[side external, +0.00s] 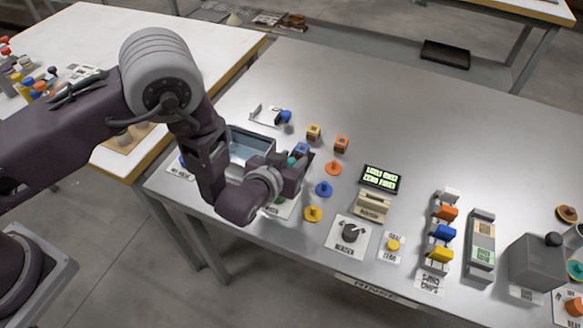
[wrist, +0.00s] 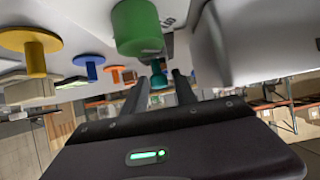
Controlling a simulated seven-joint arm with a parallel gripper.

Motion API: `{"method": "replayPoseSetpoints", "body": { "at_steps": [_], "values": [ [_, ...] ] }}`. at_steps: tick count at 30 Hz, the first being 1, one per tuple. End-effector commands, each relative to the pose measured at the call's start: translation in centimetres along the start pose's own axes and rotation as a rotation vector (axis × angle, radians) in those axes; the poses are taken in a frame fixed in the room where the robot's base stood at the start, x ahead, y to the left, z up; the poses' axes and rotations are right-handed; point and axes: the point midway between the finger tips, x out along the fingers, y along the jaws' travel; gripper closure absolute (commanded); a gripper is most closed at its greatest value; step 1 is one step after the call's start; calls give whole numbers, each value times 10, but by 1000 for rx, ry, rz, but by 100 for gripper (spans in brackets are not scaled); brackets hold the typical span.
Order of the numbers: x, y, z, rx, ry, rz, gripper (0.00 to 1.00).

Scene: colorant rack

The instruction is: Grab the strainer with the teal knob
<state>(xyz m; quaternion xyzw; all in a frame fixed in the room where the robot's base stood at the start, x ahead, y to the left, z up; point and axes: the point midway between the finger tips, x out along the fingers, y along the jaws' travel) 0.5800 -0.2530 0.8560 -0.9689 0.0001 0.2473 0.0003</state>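A teal knob (wrist: 158,80) shows in the wrist view beyond my gripper (wrist: 160,76), between its two fingertips. The fingers are apart, with a gap visible at the knob's sides, so my gripper is open. In the side view, a small teal patch (side external: 291,160) shows at the end of my gripper (side external: 298,164), above the table beside the water bin. The strainer body below the knob is mostly hidden by my gripper and wrist. I cannot tell whether the fingers touch the knob.
A green cylinder (wrist: 137,26) is close to my fingers. The water bin (side external: 250,130) stands just left of my gripper. Orange (side external: 333,168), blue (side external: 324,189) and yellow (side external: 313,214) knobbed discs and small cubes lie to the right.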

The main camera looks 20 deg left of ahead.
Motion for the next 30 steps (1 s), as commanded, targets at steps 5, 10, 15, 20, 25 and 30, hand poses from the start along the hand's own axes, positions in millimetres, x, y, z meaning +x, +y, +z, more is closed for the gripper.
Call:
{"method": "replayPoseSetpoints", "body": {
  "at_steps": [5, 10, 15, 20, 25, 30],
  "values": [
    [0, 0, 0, 0, 0, 0, 100],
    [0, 0, 0, -1, 0, 0, 100],
    [-2, 0, -4, -1, 1, 0, 100],
    [-15, 1, -28, -4, 4, 2, 100],
    [-36, 1, -66, -4, 4, 2, 100],
    [-44, 4, -92, 6, 3, 19, 100]
  ]
}}
